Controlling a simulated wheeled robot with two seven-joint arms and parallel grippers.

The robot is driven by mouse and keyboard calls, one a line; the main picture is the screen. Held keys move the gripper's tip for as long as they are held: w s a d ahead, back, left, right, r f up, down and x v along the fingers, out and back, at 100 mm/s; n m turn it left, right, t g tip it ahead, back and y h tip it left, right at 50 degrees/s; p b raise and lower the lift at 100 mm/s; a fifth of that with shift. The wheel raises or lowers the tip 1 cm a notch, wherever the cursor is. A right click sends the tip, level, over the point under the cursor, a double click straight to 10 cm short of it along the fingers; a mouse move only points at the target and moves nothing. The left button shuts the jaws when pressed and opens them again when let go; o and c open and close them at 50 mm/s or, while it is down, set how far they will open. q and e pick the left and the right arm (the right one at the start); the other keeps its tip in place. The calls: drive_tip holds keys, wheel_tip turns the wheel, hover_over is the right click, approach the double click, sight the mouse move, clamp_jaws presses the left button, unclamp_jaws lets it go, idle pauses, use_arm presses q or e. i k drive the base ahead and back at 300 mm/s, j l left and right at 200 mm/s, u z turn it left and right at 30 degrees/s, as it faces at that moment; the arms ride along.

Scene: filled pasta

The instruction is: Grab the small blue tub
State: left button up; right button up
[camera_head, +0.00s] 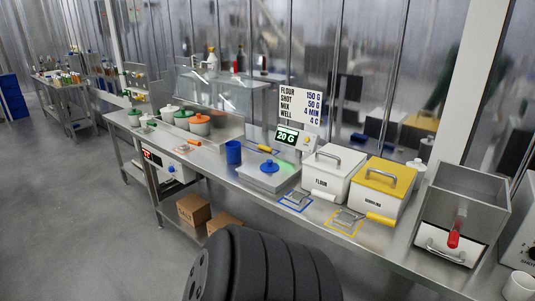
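A small blue tub (233,152) stands upright on the steel counter (205,162), left of the white scale (262,178). A second, lower blue piece (269,167) sits on top of the scale; its exact shape is too small to tell. The scale's display (287,137) reads 20 G. Neither of my grippers is in view, and nothing is seen touching the tub.
Right of the scale stand a white flour bin (328,174), a yellow-lidded semolina bin (381,190) and a grey box with a red handle (455,226). Several lidded pots stand at the left. Cardboard boxes (193,209) lie on the lower shelf.

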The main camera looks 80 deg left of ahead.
sight(234, 152)
drive_tip(key=u, duration=2.95)
